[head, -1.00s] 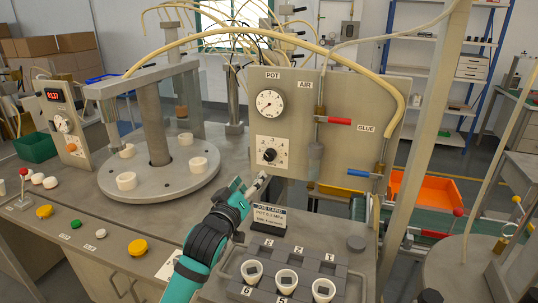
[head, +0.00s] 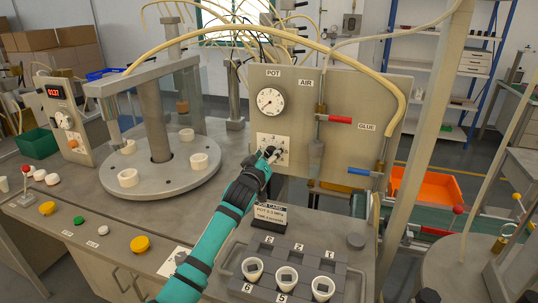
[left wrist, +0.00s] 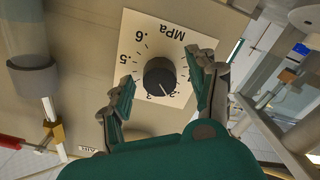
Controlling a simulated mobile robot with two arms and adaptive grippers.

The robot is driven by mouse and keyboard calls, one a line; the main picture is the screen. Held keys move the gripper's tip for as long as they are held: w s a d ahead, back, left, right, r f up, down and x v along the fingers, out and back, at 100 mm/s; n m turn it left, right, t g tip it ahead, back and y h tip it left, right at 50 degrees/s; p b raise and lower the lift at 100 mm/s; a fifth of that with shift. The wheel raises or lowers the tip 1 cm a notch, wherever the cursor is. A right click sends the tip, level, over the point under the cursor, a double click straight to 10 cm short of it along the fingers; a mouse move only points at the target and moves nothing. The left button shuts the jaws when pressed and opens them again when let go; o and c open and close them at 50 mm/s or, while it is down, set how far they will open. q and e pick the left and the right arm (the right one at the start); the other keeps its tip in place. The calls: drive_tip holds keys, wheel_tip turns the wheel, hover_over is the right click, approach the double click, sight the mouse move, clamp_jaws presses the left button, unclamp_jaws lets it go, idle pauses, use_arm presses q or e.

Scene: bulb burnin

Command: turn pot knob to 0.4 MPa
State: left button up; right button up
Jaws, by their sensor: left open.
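The pot knob (left wrist: 159,74) is a round black dial on a white plate (head: 262,139) marked MPa. In the left wrist view the scale appears upside down, and the knob's white pointer line is near the .2 mark. My left gripper (head: 270,155) is at the plate and hides most of the knob in the head view. In the left wrist view its two fingers (left wrist: 163,70) are open, one on each side of the knob, with gaps showing. The POT gauge (head: 270,101) is above the plate. My right gripper is not in view.
The panel (head: 340,105) also carries a red-handled AIR valve (head: 340,120) and a blue-handled GLUE valve (head: 359,172). A tray (head: 306,262) with several white cups is in front. A round turntable (head: 205,178) stands left.

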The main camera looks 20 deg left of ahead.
use_arm(q)
drive_tip(key=shift+c, duration=0.3)
drive_tip(key=c, duration=1.1)
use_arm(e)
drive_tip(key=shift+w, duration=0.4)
